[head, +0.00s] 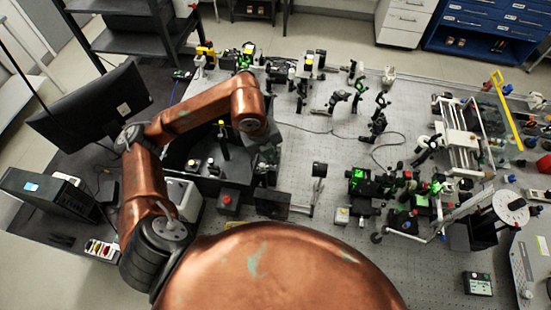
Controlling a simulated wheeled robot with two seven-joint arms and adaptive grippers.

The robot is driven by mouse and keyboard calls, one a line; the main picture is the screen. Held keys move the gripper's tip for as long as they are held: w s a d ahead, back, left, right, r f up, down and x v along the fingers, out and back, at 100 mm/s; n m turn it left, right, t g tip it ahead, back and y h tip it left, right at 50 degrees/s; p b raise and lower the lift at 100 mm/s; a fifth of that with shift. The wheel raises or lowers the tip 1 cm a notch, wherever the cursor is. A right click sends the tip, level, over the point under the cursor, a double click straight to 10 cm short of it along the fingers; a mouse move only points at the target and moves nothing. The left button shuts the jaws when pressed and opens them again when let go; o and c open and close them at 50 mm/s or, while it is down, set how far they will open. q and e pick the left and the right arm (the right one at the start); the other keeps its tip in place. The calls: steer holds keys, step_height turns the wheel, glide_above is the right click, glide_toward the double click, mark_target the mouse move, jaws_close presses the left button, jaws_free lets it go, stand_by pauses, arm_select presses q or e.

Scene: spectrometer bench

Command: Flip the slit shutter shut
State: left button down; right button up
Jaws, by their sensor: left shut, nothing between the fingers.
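A dark open-topped enclosure (180,150) stands left of centre in the head view, with small optics mounts inside it. My left arm reaches over it from the left. My left gripper (265,157) points down at the enclosure's right side and is shut with nothing in it. The gripper is small and dark here, and my arm covers part of the enclosure. Right of the enclosure, a black block (272,203) has a black-headed upright piece (319,170) beside it, apart from my gripper. I cannot tell for sure which part is the slit shutter. My right gripper is not in view.
A perforated optical table (330,240) carries several mounts and posts at the back. A green-lit optics group (360,180) and a metal-framed instrument (465,140) stand at the right. A monitor (90,108) stands left of my arm. A red-buttoned box (228,202) sits near the block.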

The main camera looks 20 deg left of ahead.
arm_select(q)
steer(key=w+f+p, duration=0.1)
steer(key=f, duration=0.1)
steer(key=w+f+p, duration=0.1)
steer(key=f, duration=0.2)
steer(key=w+f+p, duration=0.1)
steer(key=f, duration=0.2)
steer(key=shift+w+a+f+p, duration=0.2)
steer(key=shift+w+a+p, duration=0.15)
steer(key=shift+w+a, duration=0.3)
steer(key=shift+a, duration=0.1)
steer(key=shift+a+r, duration=0.1)
